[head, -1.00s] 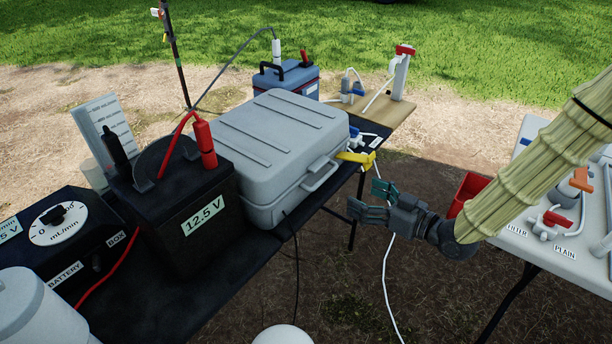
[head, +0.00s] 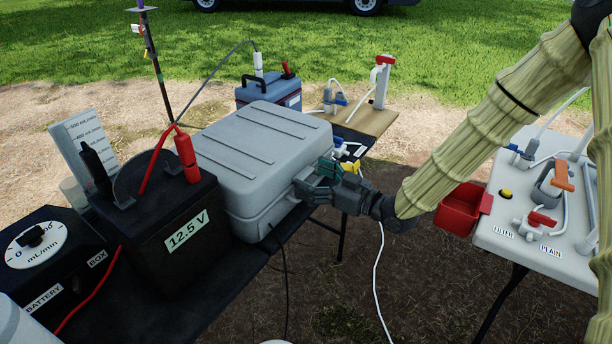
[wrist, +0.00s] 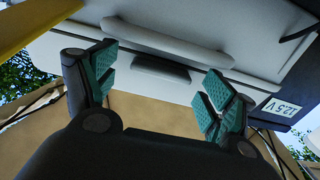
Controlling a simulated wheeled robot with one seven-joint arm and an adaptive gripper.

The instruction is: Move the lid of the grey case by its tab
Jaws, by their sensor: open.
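The grey case (head: 225,180) stands on the dark table, and its ribbed lid (head: 262,140) lies shut on it. A yellow tab (head: 350,165) shows at the case's right end in the head view, partly hidden behind my gripper. A yellow strip (wrist: 32,22) crosses the upper left of the wrist view, outside my fingers. My gripper (head: 314,178) is open and empty at the case's front side, by its handle. In the wrist view my teal-padded fingertips (wrist: 153,75) are spread, with the grey handle (wrist: 165,38) ahead of them. Contact cannot be told.
A black battery box (head: 165,215) marked 12.5 V stands close left of the case. A blue cooler (head: 268,92) is behind it. A white table (head: 510,225) with a red bin (head: 462,208) is at right. A white cable hangs below my gripper.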

